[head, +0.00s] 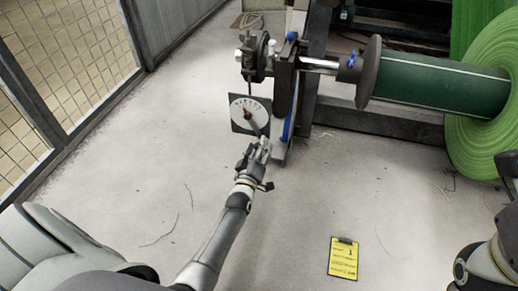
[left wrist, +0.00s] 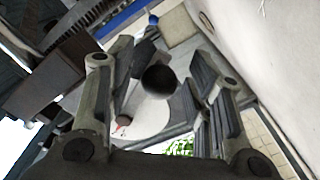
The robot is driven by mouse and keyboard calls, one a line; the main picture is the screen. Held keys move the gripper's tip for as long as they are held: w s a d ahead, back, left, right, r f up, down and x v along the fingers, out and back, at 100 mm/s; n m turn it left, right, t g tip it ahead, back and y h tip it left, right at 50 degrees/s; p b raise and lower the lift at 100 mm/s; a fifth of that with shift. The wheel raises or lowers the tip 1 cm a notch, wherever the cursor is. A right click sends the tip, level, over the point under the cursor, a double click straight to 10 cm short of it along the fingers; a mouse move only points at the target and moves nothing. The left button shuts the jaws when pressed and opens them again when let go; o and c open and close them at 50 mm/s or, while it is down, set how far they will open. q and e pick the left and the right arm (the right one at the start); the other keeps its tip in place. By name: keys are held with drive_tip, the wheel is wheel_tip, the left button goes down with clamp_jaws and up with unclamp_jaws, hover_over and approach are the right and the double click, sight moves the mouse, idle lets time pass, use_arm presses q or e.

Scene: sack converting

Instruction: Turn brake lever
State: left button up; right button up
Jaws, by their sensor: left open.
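The brake's pale round dial (head: 250,113) with a red pointer sits on a dark square plate beside the roll stand. It also shows in the left wrist view (left wrist: 148,116). The brake lever's round black knob (left wrist: 159,79) appears between my open left fingers in the left wrist view. I cannot tell whether they touch it. My left gripper (head: 263,147) is at the lower right edge of the dial in the head view and hides the lever's end there. Parts of my right arm show at the right edge; its gripper does not show.
A green roll (head: 482,120) on a dark green core (head: 440,90) stands at the right on a dark frame. A yellow clipboard (head: 343,259) lies on the floor. A mesh fence (head: 70,50) runs along the left. The floor between is mostly clear.

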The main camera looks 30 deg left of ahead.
use_arm(q)
drive_tip(key=shift+s, duration=0.1)
drive_tip(key=v, duration=1.1)
drive_tip(key=shift+s, duration=0.4)
